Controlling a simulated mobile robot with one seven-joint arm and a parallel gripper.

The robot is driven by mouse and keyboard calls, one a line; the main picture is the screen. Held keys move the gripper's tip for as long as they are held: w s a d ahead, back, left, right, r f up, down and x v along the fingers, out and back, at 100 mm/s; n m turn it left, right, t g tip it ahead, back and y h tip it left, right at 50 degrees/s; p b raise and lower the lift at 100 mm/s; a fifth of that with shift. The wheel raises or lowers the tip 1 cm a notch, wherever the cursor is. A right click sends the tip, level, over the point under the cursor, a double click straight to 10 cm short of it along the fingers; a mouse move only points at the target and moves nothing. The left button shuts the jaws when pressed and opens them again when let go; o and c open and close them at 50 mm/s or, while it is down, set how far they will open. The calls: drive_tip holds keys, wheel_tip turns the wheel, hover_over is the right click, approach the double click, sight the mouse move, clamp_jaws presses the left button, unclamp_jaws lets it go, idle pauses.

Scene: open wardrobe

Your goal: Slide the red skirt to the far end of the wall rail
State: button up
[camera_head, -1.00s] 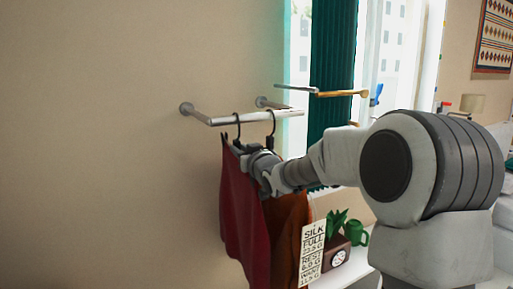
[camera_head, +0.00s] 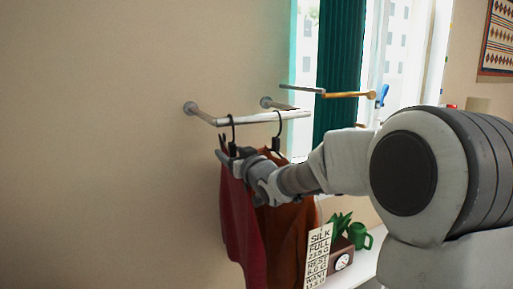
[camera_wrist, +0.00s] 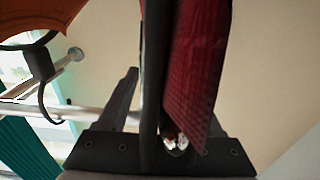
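The red skirt (camera_head: 240,220) hangs on a dark hanger (camera_head: 232,133) near the left end of the metal wall rail (camera_head: 258,117). My gripper (camera_head: 236,160) is at the top of the skirt, just below the hook. In the wrist view, the dark hanger bar and the red skirt (camera_wrist: 197,75) lie between my fingers. The left finger (camera_wrist: 121,100) stands apart from the bar with a gap, and the right finger is mostly hidden behind the skirt. The fingers look open around them.
An orange-brown garment (camera_head: 285,235) hangs to the right on its own hook (camera_head: 277,132). A printed sign (camera_head: 318,255), a clock box (camera_head: 341,262), a plant and a green watering can (camera_head: 358,236) are below right. The wall left of the rail is clear.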

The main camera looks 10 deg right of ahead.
drive_tip(key=d+p+v, duration=0.1)
drive_tip(key=p+v, duration=0.2)
drive_tip(key=v, duration=1.4)
drive_tip(key=shift+w+h, duration=0.25)
drive_tip(key=shift+h, duration=0.05)
drive_tip(key=shift+m, duration=0.3)
